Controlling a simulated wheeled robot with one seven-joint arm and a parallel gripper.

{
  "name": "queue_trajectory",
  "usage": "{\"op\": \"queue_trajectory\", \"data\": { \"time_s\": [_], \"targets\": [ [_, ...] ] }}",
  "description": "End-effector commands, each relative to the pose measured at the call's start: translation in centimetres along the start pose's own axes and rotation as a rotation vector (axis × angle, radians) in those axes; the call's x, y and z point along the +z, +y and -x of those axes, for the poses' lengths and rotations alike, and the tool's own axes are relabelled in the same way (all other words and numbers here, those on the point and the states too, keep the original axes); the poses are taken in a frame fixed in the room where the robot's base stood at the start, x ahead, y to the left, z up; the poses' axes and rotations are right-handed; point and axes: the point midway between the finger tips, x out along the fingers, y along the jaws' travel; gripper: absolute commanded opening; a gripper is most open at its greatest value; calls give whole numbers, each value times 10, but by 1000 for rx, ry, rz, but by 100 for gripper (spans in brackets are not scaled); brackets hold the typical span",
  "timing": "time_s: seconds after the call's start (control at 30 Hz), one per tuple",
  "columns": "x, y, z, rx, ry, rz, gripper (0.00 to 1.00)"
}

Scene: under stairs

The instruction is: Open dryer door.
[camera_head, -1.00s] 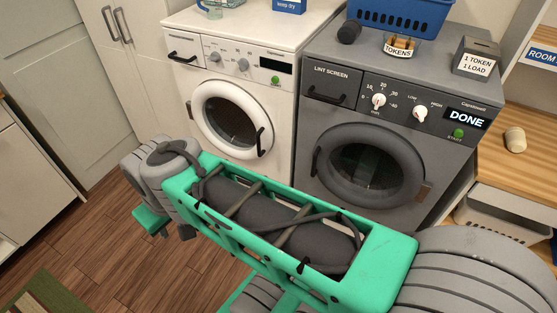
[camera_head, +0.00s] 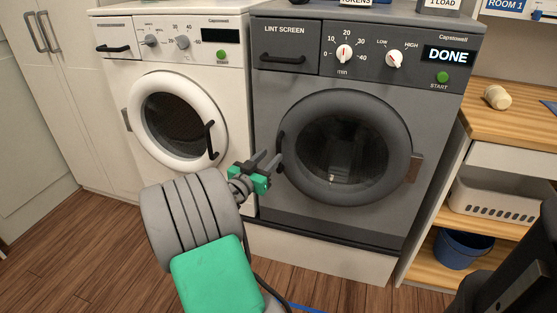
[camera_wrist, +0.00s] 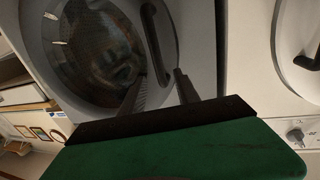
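The dryer (camera_head: 330,222) is the dark grey machine right of centre in the head view, with "DONE" on its display. Its round door (camera_head: 390,112) looks closed, with hinges at the right. The dark door handle (camera_head: 281,152) is a vertical bar on the door's left edge. My gripper (camera_head: 270,161) is just left of this handle. In the wrist view the handle (camera_wrist: 152,35) runs down towards the space between the two open fingers of my gripper (camera_wrist: 160,76). Its lower end shows near the fingertips; I cannot tell whether they touch it.
A white washer (camera_head: 222,95) with a closed round door stands left of the dryer. A wooden shelf unit at the right holds a white basket (camera_head: 500,203) and a blue bucket (camera_head: 462,248). Wood floor (camera_head: 110,245) is free at the front left.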

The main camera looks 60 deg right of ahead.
Motion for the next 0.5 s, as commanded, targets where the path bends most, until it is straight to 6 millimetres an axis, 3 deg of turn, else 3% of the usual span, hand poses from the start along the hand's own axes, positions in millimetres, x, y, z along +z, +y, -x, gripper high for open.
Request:
{"op": "queue_trajectory", "data": {
  "time_s": [0.3, 0.5],
  "targets": [
    [0, 2, -56, 3, -2, 1, 38],
    [-2, 0, -63, 0, -2, 2, 38]
  ]
}}
